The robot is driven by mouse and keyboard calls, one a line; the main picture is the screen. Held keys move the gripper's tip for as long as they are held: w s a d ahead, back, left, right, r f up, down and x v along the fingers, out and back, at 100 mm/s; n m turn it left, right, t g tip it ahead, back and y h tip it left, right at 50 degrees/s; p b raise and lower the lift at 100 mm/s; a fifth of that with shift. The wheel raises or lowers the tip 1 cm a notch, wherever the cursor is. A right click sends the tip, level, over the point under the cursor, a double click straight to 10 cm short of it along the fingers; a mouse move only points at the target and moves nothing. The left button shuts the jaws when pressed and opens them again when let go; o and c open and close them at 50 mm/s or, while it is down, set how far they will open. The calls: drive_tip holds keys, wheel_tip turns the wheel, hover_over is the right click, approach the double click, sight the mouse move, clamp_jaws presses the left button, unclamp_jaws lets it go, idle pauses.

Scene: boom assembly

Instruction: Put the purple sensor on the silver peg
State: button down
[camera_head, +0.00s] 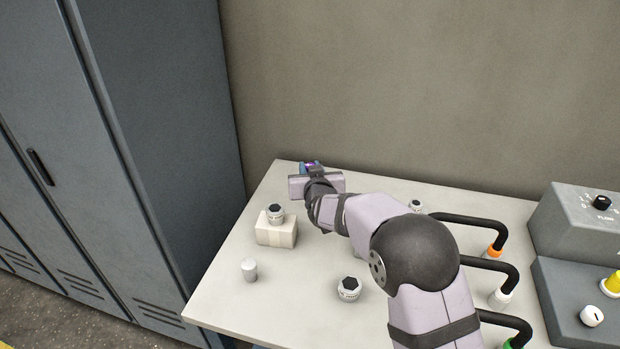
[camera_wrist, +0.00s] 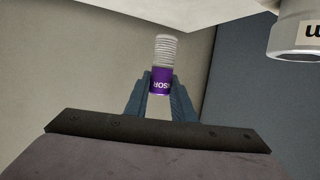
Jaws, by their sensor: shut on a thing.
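My gripper (camera_head: 312,166) is at the far left part of the table, near the back edge. In the wrist view its blue fingers (camera_wrist: 160,98) are shut on the purple sensor (camera_wrist: 160,82), with the ribbed, pale end pointing away from the gripper. In the head view only a small purple bit of the sensor (camera_head: 309,163) shows at the fingers. A short silver-grey peg (camera_head: 249,268) stands upright on the table near the left front, apart from the gripper, with nothing on it.
A cream block (camera_head: 276,231) carries a white, dark-topped part (camera_head: 275,212). Similar parts stand at the front middle (camera_head: 348,289) and back (camera_head: 415,205). Black curved pipes (camera_head: 475,265) and a grey control box (camera_head: 580,225) are at right. A locker (camera_head: 150,150) stands left.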

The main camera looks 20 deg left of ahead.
drive_tip(key=s+a+r+n+g+y+p, duration=0.1)
drive_tip(key=s+a+r+n+y+p, duration=0.1)
drive_tip(key=s+a+r, duration=0.55)
drive_tip(key=s+a+r+n+g+y+p, duration=0.2)
drive_tip(key=s+a+r, duration=0.3)
drive_tip(key=s+a, duration=0.55)
drive_tip(key=m+t+h+p, duration=0.1)
drive_tip(key=m+t+h, duration=0.1)
hover_over(248, 263)
wheel_tip(248, 263, down, 6)
drive_tip(key=shift+f+p, duration=0.7)
drive_tip(key=shift+f, duration=4.2)
